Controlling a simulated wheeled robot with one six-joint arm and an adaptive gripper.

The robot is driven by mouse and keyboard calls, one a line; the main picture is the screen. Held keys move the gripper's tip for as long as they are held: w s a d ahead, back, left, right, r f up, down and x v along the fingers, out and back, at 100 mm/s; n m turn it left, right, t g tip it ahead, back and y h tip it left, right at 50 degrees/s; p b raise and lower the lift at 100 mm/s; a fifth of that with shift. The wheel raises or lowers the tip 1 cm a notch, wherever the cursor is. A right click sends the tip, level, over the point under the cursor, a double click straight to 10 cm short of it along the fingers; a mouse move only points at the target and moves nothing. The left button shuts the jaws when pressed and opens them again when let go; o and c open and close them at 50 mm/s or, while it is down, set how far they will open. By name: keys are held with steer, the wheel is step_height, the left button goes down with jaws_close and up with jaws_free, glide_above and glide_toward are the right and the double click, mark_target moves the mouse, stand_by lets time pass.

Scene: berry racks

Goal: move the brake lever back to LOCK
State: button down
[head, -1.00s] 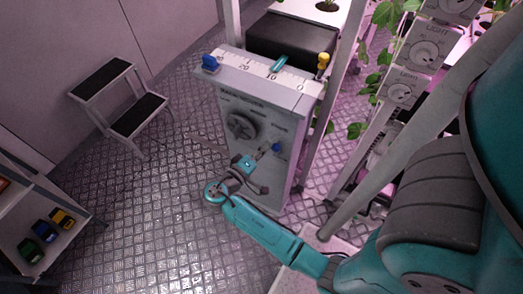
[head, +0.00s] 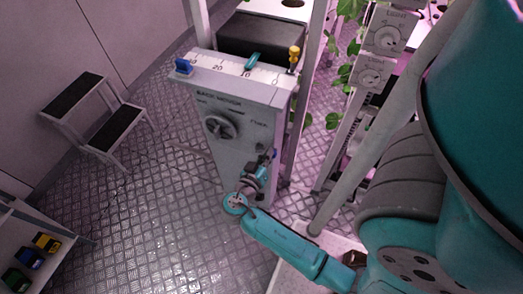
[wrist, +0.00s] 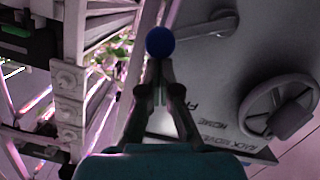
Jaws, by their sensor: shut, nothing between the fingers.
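The brake lever shows in the wrist view as a grey bar (wrist: 205,31) with a blue ball knob (wrist: 160,41) at its left end. It is mounted on the grey rack-mover panel (wrist: 205,80). In the head view the blue knob (head: 274,154) is at the panel's lower right, partly hidden by my gripper. My gripper (wrist: 158,66) is shut and empty, with its fingertips just below the knob in the wrist view. I cannot tell whether they touch it. In the head view my gripper (head: 268,162) is close to the panel. No LOCK label is readable.
A round handwheel (head: 219,126) is on the same panel. A scale (head: 232,68) with coloured markers tops the cabinet. Plants and dial boxes (head: 370,73) stand at right. A step stool (head: 100,110) and a shelf with coloured boxes (head: 62,264) stand left; floor between is clear.

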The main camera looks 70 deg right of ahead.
steer(key=shift+s+f+m+t, duration=0.4)
steer(key=shift+s+f+m, duration=0.7)
steer(key=shift+f+m, duration=0.2)
steer(key=shift+s+f, duration=0.1)
steer(key=shift+f, duration=0.05)
steer(key=shift+d, duration=0.1)
